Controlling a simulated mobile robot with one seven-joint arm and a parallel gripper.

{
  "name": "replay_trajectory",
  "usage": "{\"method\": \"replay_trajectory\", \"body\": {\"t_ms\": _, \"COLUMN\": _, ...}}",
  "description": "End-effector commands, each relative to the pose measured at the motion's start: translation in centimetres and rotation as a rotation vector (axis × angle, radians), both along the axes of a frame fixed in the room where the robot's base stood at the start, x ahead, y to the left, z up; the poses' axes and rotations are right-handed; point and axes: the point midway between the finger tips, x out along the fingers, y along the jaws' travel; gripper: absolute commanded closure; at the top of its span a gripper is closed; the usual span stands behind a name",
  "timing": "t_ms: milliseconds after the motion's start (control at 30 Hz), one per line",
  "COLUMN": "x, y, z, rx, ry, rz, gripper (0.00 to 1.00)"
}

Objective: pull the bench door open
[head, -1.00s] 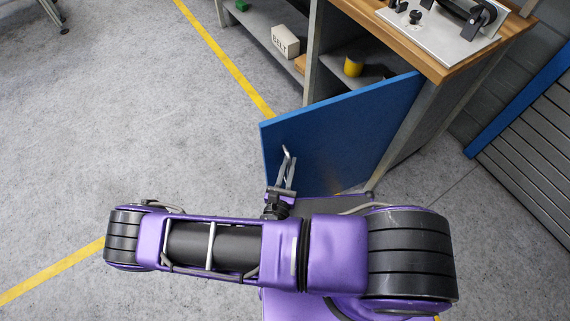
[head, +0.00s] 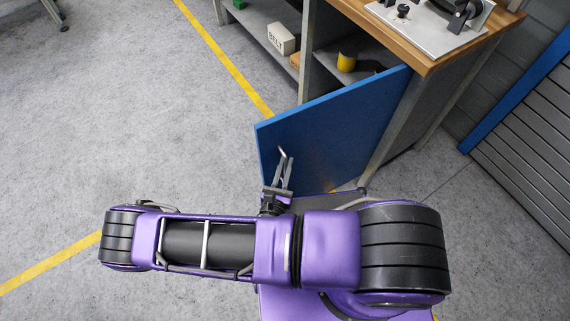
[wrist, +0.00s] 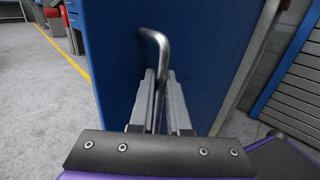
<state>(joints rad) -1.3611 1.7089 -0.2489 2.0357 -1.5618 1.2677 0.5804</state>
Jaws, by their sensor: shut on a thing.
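The blue bench door (head: 335,135) stands swung out from the bench, with open shelves showing behind it. A metal bar handle (head: 283,153) is mounted near the door's free edge. My gripper (head: 282,178) is at the handle, in front of the door. In the wrist view the door (wrist: 215,50) fills the middle, and the handle (wrist: 160,52) runs down between the two fingers of my gripper (wrist: 161,90), which is shut on it. The handle's lower end is hidden by the fingers and wrist.
The bench has a wooden top (head: 425,50) with a grey fixture plate (head: 430,25). Inside are a yellow cylinder (head: 347,61) and a white box marked BELT (head: 281,38). A slatted grey panel (head: 530,140) stands at the right. The floor (head: 130,120) to the left is clear.

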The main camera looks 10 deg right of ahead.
Motion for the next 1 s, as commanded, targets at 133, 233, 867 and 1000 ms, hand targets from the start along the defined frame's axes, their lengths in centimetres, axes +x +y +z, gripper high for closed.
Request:
{"method": "replay_trajectory", "body": {"t_ms": 133, "x": 0.0, "y": -0.1, "z": 0.0, "rx": -0.001, "ry": 0.0, "rz": -0.001, "gripper": 0.82}}
{"method": "replay_trajectory", "body": {"t_ms": 233, "x": 0.0, "y": -0.1, "z": 0.0, "rx": -0.001, "ry": 0.0, "rz": -0.001, "gripper": 0.73}}
{"method": "replay_trajectory", "body": {"t_ms": 867, "x": -5.7, "y": 2.2, "z": -0.1, "rx": 0.001, "ry": 0.003, "rz": 0.003, "gripper": 0.73}}
{"method": "replay_trajectory", "body": {"t_ms": 1000, "x": -9.0, "y": 3.4, "z": -0.1, "rx": 0.001, "ry": 0.003, "rz": 0.002, "gripper": 0.73}}
